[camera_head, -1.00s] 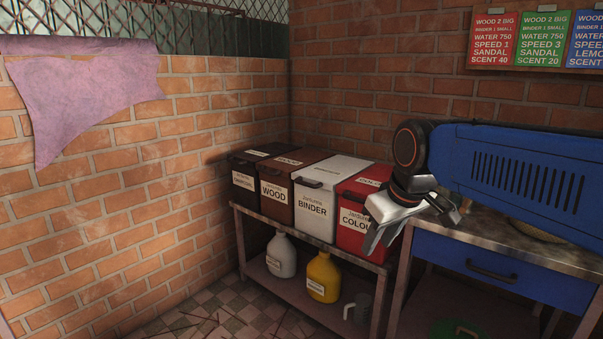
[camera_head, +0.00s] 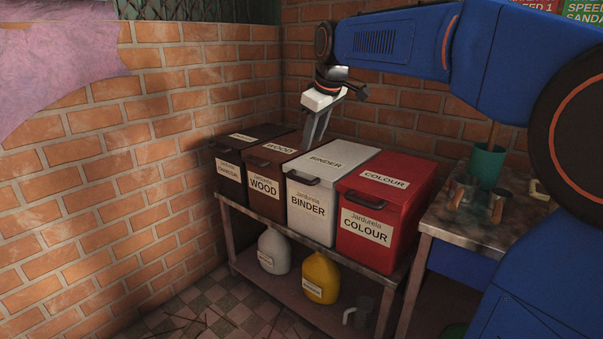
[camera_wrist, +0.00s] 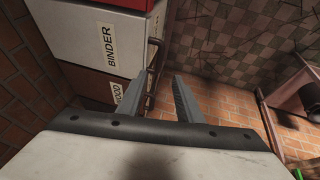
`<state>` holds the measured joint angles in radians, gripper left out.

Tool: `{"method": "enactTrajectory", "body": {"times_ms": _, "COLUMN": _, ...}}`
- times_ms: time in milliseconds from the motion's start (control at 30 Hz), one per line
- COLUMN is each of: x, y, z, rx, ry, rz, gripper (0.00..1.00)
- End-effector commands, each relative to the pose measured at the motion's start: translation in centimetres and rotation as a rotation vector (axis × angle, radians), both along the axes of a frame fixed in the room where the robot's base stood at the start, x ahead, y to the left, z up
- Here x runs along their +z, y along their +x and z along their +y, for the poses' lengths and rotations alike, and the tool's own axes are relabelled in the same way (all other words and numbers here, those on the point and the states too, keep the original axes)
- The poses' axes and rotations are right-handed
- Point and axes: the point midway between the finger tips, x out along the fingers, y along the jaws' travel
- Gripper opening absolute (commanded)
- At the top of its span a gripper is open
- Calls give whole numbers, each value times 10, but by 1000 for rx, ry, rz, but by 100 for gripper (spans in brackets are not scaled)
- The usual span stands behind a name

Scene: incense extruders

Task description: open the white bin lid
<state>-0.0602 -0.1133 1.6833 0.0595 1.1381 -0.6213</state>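The white bin (camera_head: 312,205), labelled BINDER, stands between the brown and red bins on a shelf unit. Its white lid (camera_head: 352,153) lies shut, with a dark handle (camera_head: 303,178) along its front edge. My gripper (camera_head: 314,141) hangs above the back of the brown and white bins, fingers pointing down; that view does not show clearly whether it touches a lid. In the wrist view, the two fingers (camera_wrist: 160,97) are spread with nothing clearly held.
The brown WOOD bin (camera_head: 262,198) and black bin (camera_head: 229,175) stand left, the red COLOUR bin (camera_head: 378,225) right. White (camera_head: 273,253) and yellow (camera_head: 321,279) jugs sit below. Brick walls close in behind and left. A green cup (camera_head: 487,164) stands on the right-hand table.

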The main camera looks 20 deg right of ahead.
Motion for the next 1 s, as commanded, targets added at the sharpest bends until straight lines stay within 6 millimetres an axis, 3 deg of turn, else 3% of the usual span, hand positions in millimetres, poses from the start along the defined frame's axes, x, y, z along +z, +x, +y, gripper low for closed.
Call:
{"method": "enactTrajectory", "body": {"times_ms": 700, "x": -114, "y": 51, "z": 10, "rx": -1, "ry": 1, "rz": 3, "gripper": 33}}
{"method": "enactTrajectory", "body": {"times_ms": 1000, "x": -139, "y": 63, "z": 12, "rx": -1, "ry": 1, "rz": 1, "gripper": 33}}
